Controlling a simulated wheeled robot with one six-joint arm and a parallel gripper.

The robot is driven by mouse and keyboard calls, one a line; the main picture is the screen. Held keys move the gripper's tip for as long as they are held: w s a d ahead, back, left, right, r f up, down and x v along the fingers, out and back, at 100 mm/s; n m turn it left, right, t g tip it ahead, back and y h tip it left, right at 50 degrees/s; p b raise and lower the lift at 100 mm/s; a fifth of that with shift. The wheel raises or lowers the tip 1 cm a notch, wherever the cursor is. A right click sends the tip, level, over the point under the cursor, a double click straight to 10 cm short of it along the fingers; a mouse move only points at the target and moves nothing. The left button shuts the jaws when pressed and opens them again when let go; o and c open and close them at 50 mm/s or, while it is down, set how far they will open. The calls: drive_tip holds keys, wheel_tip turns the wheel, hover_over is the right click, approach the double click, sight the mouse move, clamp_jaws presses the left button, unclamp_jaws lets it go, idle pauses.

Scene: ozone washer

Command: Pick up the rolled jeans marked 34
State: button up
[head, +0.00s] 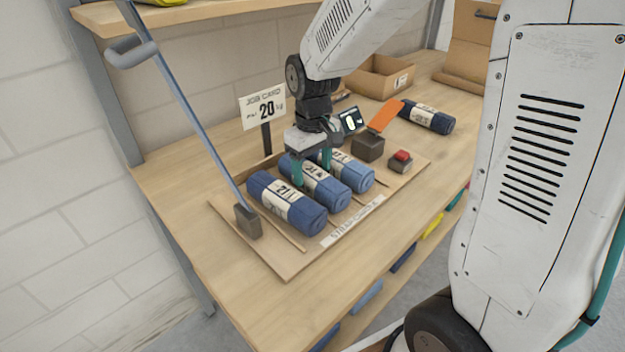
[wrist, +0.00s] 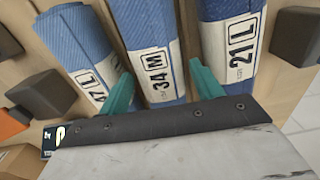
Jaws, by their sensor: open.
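Three blue rolled jeans with paper bands lie side by side on a wooden board (head: 276,262). The roll marked 34 (head: 325,190) is in the middle; its band reads 34 M in the wrist view (wrist: 153,60). The roll marked 21 (head: 284,205) lies to its left in the head view, and on the right in the wrist view (wrist: 232,40). A lighter roll (head: 352,176) is on the other side; its band ends in L in the wrist view (wrist: 85,50). My gripper (head: 312,164) is open, its teal fingers on either side of the 34 roll. Contact cannot be told.
A job card sign reading 20 (head: 264,107) stands behind the rolls. A block with an orange flag (head: 384,115), a red button (head: 401,158), another dark blue roll (head: 428,117) and a cardboard box (head: 380,78) are to the right.

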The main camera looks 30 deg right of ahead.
sight(312, 170)
wheel_tip(312, 170, down, 4)
drive_tip(key=shift+r, duration=0.25)
drive_tip(key=shift+w, duration=0.1)
drive_tip(key=c, duration=1)
drive_tip(key=shift+r, duration=0.1)
